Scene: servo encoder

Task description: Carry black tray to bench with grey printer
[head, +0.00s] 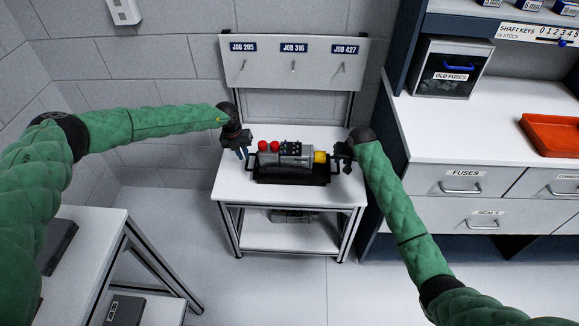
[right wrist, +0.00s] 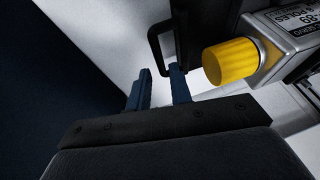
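The black tray (head: 290,181) sits on a small white table with a handle at each end. It carries a grey servo unit (head: 290,160) with red caps and a yellow end cap; the yellow cap (right wrist: 230,62) also shows in the right wrist view. My left gripper (head: 243,154) points down beside the tray's left handle; its finger gap is too small to judge. My right gripper (head: 346,162) is at the tray's right end. In the right wrist view its fingers (right wrist: 161,72) are apart, with the black right handle (right wrist: 153,45) just beyond their tips. I cannot make out a grey printer.
The small white table (head: 228,185) has a back panel (head: 292,65) with job labels and a lower shelf holding a grey item (head: 292,215). A drawer bench (head: 490,120) with a red bin (head: 553,135) stands right. Another white table (head: 88,222) is lower left. Floor between is clear.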

